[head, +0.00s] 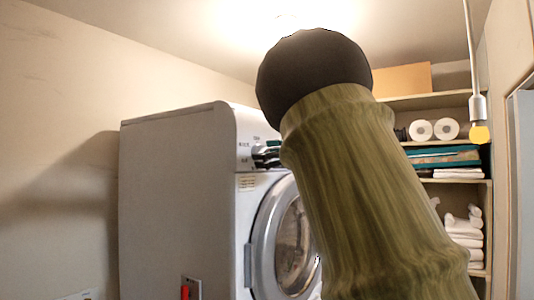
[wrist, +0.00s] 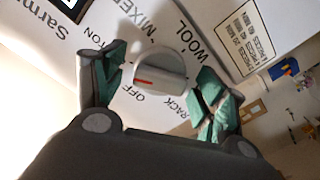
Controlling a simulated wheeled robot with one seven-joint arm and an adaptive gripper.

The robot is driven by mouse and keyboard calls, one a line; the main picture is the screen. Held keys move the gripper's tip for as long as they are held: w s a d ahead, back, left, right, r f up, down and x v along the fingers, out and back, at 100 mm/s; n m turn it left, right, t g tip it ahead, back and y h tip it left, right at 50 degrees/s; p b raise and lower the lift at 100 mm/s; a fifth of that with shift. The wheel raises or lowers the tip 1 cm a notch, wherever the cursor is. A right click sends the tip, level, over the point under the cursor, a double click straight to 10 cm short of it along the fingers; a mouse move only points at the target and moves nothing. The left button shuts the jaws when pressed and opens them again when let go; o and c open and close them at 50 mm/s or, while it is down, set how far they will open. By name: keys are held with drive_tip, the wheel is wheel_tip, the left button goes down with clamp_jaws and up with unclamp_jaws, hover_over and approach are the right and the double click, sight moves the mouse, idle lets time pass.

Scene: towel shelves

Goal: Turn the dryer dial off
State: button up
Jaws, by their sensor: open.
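The dryer (head: 180,190) stands left of centre in the head view, with its round door partly behind my arm. Its dial (wrist: 163,66) is a pale grey knob on the white panel in the wrist view. A red mark lies on the dial's lower-left side, close to the OFF label; I cannot tell whether they line up exactly. MIXED, WOOL and RACK are printed around it. My gripper (wrist: 162,73) is open, with one green-padded finger on each side of the dial. I cannot tell if they touch it. In the head view, my arm hides most of the panel.
A wall (head: 60,110) is at the left. Shelves at the right hold paper rolls (head: 421,130), a teal item (head: 455,156) and white towels (head: 463,228). A cord with a yellow end (head: 480,134) hangs before them. A printed label (wrist: 250,38) is beside the dial panel.

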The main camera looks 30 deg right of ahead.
drive_tip(key=shift+s, duration=0.15)
drive_tip(key=shift+c, duration=0.6)
drive_tip(key=shift+s+r, duration=0.1)
drive_tip(key=shift+r, duration=0.05)
drive_tip(key=c, duration=0.9)
drive_tip(key=shift+n+b, duration=0.3)
drive_tip(key=shift+b, duration=0.15)
drive_tip(key=n+b, duration=1.1)
drive_tip(key=b, duration=0.1)
drive_tip(key=shift+b, duration=0.35)
drive_tip(key=shift+r, duration=0.1)
